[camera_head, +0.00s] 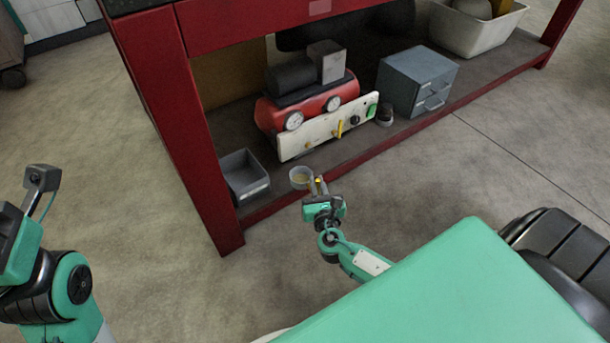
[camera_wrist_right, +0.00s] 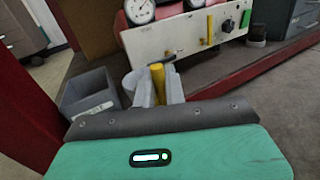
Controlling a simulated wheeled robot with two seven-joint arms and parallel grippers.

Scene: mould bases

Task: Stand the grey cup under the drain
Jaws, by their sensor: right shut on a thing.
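The pale grey cup (camera_head: 301,177) is held upright at the front edge of the red bench's lower shelf, beside my right gripper (camera_head: 317,186). In the right wrist view the cup (camera_wrist_right: 130,84) is partly hidden behind the left finger. My right gripper (camera_wrist_right: 158,85) is shut on a yellow upright piece that seems to be the cup's handle. I cannot tell which fitting is the drain. My left gripper (camera_head: 42,178) is far left; its fingers are unclear.
A grey open bin (camera_head: 244,175) stands left of the cup, by the red bench leg (camera_head: 190,150). The red compressor (camera_head: 340,92) fills the shelf behind. A dark cup (camera_head: 385,117) and a blue-grey drawer box (camera_head: 417,80) stand right. The shelf front between is clear.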

